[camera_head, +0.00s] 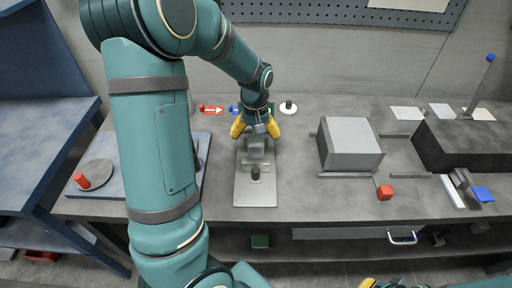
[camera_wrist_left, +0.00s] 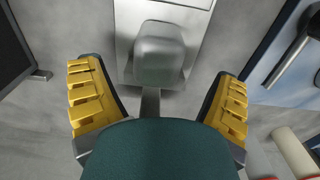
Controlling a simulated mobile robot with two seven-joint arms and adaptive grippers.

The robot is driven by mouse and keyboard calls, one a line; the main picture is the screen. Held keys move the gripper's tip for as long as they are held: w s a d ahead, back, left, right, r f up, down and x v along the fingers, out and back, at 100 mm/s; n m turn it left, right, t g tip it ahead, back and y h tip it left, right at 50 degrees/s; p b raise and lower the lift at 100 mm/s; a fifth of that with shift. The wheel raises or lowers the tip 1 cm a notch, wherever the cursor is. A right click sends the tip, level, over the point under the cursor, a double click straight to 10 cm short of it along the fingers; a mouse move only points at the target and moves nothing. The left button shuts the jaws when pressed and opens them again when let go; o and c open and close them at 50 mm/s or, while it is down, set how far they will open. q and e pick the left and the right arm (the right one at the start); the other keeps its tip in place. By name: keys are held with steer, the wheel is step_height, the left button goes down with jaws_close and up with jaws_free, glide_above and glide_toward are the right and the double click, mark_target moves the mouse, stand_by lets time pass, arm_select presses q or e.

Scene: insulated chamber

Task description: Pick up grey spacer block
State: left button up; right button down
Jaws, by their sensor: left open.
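A small grey block (camera_head: 256,146), likely the grey spacer block, sits at the far end of a light metal plate (camera_head: 255,193) on the bench. My left gripper (camera_head: 256,131) points down over it with its yellow fingers spread. In the left wrist view the block (camera_wrist_left: 159,55) shows ahead of the open fingers (camera_wrist_left: 158,98), with clear gaps on both sides; I see no contact. My right gripper (camera_head: 368,283) shows only as a bit of yellow at the bottom edge, so its jaws cannot be judged.
A large grey box (camera_head: 350,146) and a small red cube (camera_head: 385,192) stand to the right, with a black block (camera_head: 460,146) beyond. A blue-grey board (camera_head: 112,190) with a round disc and red piece lies left. My left arm covers part of it. A pegboard (camera_head: 340,12) backs the bench.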

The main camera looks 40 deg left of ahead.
mark_target(256, 138)
arm_select(q)
step_height(256, 138, down, 4)
steer(key=shift+d+b, duration=0.15)
steer(key=shift+b, duration=0.35)
steer(key=shift+r, duration=0.1)
steer(key=shift+c, duration=0.3)
steer(key=c, duration=1.3)
steer(key=shift+r, duration=0.1)
step_height(256, 138, up, 18)
steer(key=p, duration=0.4)
